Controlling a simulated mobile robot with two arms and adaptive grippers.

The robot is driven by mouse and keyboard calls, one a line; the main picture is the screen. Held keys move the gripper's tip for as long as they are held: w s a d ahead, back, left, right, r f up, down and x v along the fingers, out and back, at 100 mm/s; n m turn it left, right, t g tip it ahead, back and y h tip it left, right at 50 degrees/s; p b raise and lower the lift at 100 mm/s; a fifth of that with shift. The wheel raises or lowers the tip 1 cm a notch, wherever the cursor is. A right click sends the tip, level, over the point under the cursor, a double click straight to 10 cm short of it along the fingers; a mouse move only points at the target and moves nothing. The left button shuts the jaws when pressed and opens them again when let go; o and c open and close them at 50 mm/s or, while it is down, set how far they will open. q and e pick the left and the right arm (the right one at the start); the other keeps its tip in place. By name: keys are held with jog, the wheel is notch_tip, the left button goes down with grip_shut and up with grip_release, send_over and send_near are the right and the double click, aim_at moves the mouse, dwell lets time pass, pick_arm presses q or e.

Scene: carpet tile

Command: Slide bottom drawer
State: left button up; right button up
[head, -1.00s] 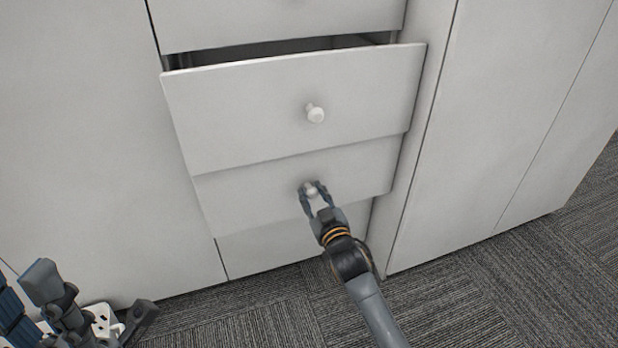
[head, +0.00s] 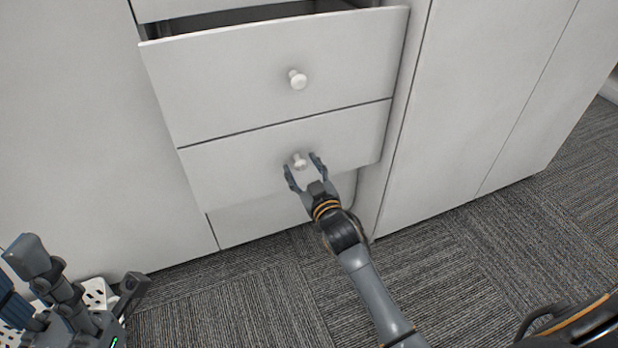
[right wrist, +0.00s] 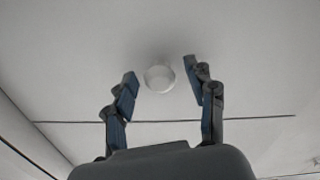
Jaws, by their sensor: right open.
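The drawer front with the lower white knob (head: 300,160) is the lower drawer (head: 235,170) in the head view. It stands out in front of the plain panel (head: 270,220) below it. My right gripper (head: 303,166) is open, with one finger on each side of that knob. In the right wrist view the knob (right wrist: 159,78) shows between the spread fingertips (right wrist: 162,72), with gaps on both sides. My left gripper (head: 82,268) is at the lower left, its fingers apart and empty, away from the drawers.
The drawer above (head: 260,85), with its own white knob (head: 298,79), is pulled partly out, with a dark opening behind its top edge. Flat cabinet panels stand at left (head: 70,130) and right (head: 480,110). Grey carpet (head: 460,270) in front is clear.

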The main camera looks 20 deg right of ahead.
jog(key=s, duration=1.1)
jog(key=shift+s+d, duration=0.2)
jog(key=shift+s, duration=0.05)
